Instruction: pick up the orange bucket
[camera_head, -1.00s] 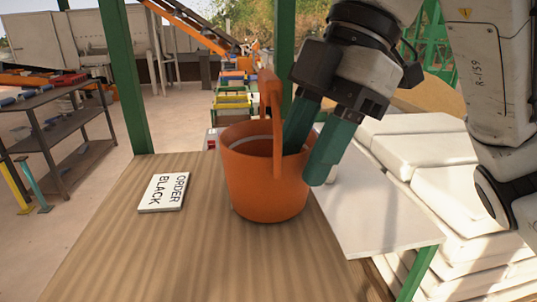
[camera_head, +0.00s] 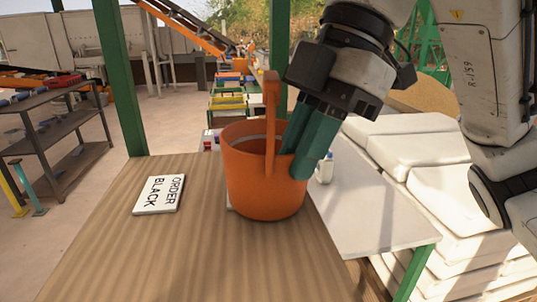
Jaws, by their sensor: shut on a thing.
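The orange bucket (camera_head: 258,180) stands upright near the far right part of the wooden table (camera_head: 190,255), its handle raised. I cannot tell whether its base touches the table. My gripper (camera_head: 296,164) reaches down from the upper right with two green fingers. The fingers are close together and shut on the right side of the bucket's rim, one inside the bucket and one outside. The inner fingertip is hidden by the bucket.
A small white bottle (camera_head: 325,168) stands behind the gripper on a white side panel (camera_head: 365,215). Green posts (camera_head: 120,80) rise at the table's far corners. The table's front is clear.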

